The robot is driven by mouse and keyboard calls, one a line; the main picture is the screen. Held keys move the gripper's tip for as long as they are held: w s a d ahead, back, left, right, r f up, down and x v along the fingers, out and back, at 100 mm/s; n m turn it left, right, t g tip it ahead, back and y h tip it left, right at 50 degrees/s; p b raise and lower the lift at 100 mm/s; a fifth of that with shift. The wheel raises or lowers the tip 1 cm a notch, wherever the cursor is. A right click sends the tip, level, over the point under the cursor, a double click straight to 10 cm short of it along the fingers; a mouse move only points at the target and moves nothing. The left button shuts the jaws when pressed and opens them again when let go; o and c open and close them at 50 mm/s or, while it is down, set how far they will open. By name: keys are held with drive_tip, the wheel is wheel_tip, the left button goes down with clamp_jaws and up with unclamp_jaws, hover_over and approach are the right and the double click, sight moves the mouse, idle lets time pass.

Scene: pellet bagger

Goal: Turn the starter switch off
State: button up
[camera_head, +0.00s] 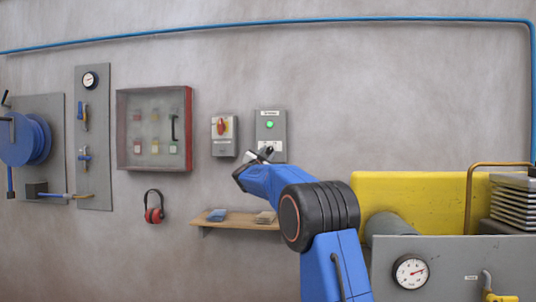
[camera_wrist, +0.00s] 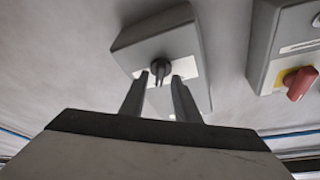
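The starter box (camera_head: 269,125) is a grey wall box with a bright green lamp (camera_head: 270,125) and a white label above it. Its black starter switch (camera_wrist: 160,69) is a rotary knob on a white plate, clear in the wrist view. My gripper (camera_wrist: 160,79) is open, with one finger on each side of the knob's lower part in that picture. The knob's body shows just beyond the fingertips; I cannot tell whether they touch it. In the head view my gripper (camera_head: 259,155) is at the box's lower front and hides part of it.
A grey box with a red rotary handle (camera_head: 221,126) is beside the starter box; it also shows in the wrist view (camera_wrist: 301,83). A wooden shelf (camera_head: 235,223) is below. A red-framed cabinet (camera_head: 188,130) hangs left. A yellow machine (camera_head: 415,190) stands right.

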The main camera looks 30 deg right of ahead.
drive_tip(key=shift+w+d+r, duration=0.1)
drive_tip(key=shift+w+d, duration=0.1)
clamp_jaws()
drive_tip(key=shift+n, duration=0.4)
drive_tip(key=n+t+y, duration=0.1)
drive_tip(key=n, duration=0.3)
drive_tip(key=n+t+y, duration=0.2)
drive_tip(key=n, duration=0.1)
drive_tip(key=shift+s+d+n, duration=0.15)
drive_tip(key=shift+d+n, duration=0.05)
drive_tip(key=shift+n, duration=0.2)
drive_tip(key=n+t+y, duration=0.1)
drive_tip(key=n+y, duration=0.1)
drive_tip(key=n, duration=0.2)
drive_tip(key=n+t+y, duration=0.1)
drive_tip(key=n+y, duration=0.1)
drive_tip(key=n, duration=0.2)
drive_tip(key=shift+d+n, duration=0.1)
drive_tip(key=shift+n, duration=0.5)
